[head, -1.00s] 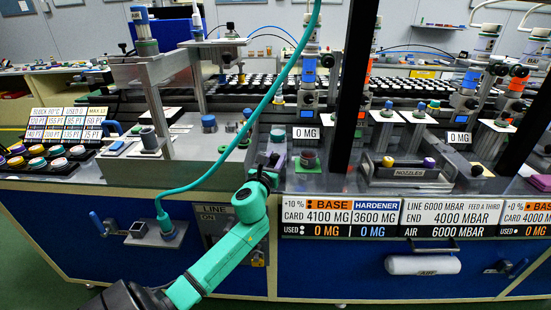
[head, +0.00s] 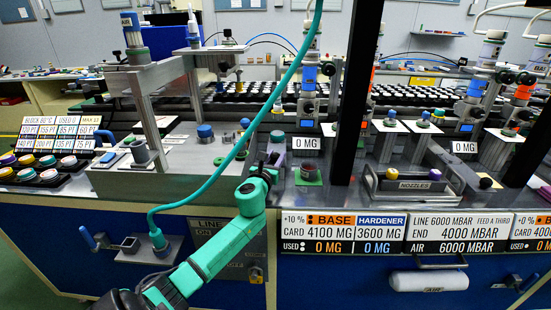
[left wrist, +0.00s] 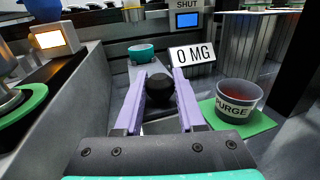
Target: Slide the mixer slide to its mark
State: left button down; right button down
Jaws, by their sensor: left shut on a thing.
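My left gripper (head: 272,160) reaches the bench top at the front middle in the head view. In the left wrist view, the lilac fingers of my left gripper (left wrist: 159,92) are shut on a round black knob (left wrist: 159,87), which I take to be the mixer slide's knob. The knob sits in a grey channel, with a teal cup (left wrist: 141,54) beyond it. In the head view the gripper hides most of the knob. I cannot make out the slide's mark. My right gripper is not in view.
A cup labelled PURGE (left wrist: 238,101) stands on a green pad, close to the right finger. A 0 MG sign (left wrist: 192,55) stands beyond the fingers. A teal hose (head: 262,120) hangs across the left arm's side. A dark post (head: 357,90) rises right of the gripper.

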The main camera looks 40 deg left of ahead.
pick_arm(q)
jog(key=c, duration=0.5)
grip_release()
jog(key=v, duration=1.4)
jog(key=shift+s+d+f, duration=0.1)
jog(key=shift+s, duration=0.15)
